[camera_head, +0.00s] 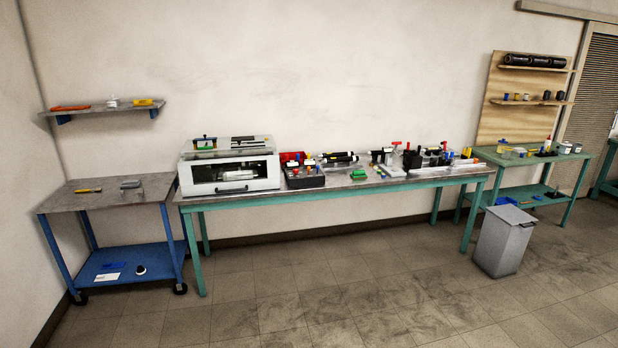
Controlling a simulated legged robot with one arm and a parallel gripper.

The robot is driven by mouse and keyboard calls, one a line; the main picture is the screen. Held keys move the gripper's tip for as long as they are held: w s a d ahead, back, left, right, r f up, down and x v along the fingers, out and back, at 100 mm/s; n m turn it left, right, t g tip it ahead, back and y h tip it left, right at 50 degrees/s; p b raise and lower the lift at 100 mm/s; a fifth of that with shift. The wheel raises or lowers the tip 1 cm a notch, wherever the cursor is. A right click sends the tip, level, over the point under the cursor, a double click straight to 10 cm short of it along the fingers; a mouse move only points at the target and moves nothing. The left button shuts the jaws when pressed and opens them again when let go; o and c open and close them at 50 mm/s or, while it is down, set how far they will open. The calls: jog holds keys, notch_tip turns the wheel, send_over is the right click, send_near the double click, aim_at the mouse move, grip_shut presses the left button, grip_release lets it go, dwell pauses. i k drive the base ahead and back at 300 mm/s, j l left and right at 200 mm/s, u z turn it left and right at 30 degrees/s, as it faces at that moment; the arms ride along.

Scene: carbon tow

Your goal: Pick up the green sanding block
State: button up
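A small green block (358,174), which looks like the sanding block, lies on the long workbench (330,191) near its front edge, about mid-length. It sits to the right of a dark tray of coloured tools and in front of a black cylindrical item. Another small green item (205,149) shows on top of the white box-shaped machine; it is too small to identify. My gripper is not in view.
The white machine (262,180) stands at the bench's left end, clamps and tools (393,160) to the right. A blue cart (125,262) stands at left, a grey bin (503,241) at right. The tiled floor (290,305) in front is clear.

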aim_at(357, 174)
jog(key=i+l+z, duration=0.1)
jog(key=i+l, duration=0.15)
jog(key=i, duration=0.35)
jog(key=i+l+z, duration=0.1)
jog(key=i, duration=0.5)
jog(key=i+l+z, duration=0.1)
jog(key=i, duration=0.55)
jog(key=i+l+u, duration=0.1)
jog(key=i, duration=1.4)
jog(key=i+j+z, duration=0.1)
jog(key=i, duration=1.25)
